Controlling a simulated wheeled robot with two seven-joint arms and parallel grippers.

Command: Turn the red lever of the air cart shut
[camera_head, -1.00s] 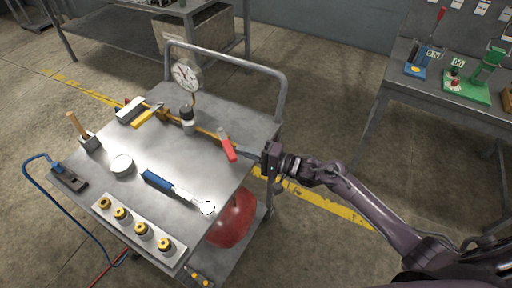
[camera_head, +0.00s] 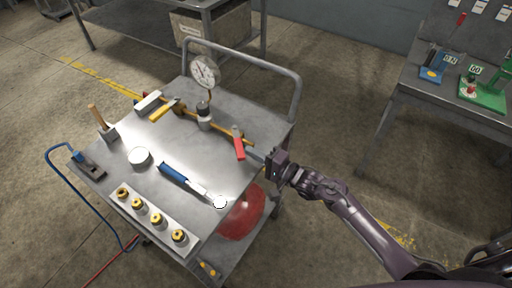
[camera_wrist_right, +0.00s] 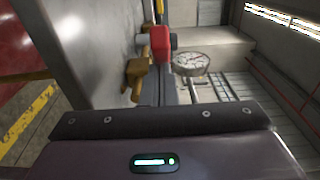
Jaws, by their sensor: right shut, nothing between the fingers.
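The air cart (camera_head: 215,225) stands in the middle of the head view. Its red lever (camera_head: 239,147) sits near the right end of a brass pipe (camera_head: 180,108) on the cart top, lying at an angle across the pipe. My right gripper (camera_head: 254,155) is shut and empty, its fingers just right of the lever's near end. I cannot tell if they touch it. In the right wrist view the lever (camera_wrist_right: 160,43) shows as a red block just beyond the fingers, with the round pressure gauge (camera_wrist_right: 190,63) behind it. My left gripper is not in view.
The gauge (camera_head: 205,72) stands upright behind the pipe. A blue-handled tool (camera_head: 174,173), a white round tin (camera_head: 139,157) and a rack of brass fittings (camera_head: 150,222) lie on the cart's near half. A red tank (camera_head: 242,215) is below. A workbench (camera_head: 430,110) stands at right.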

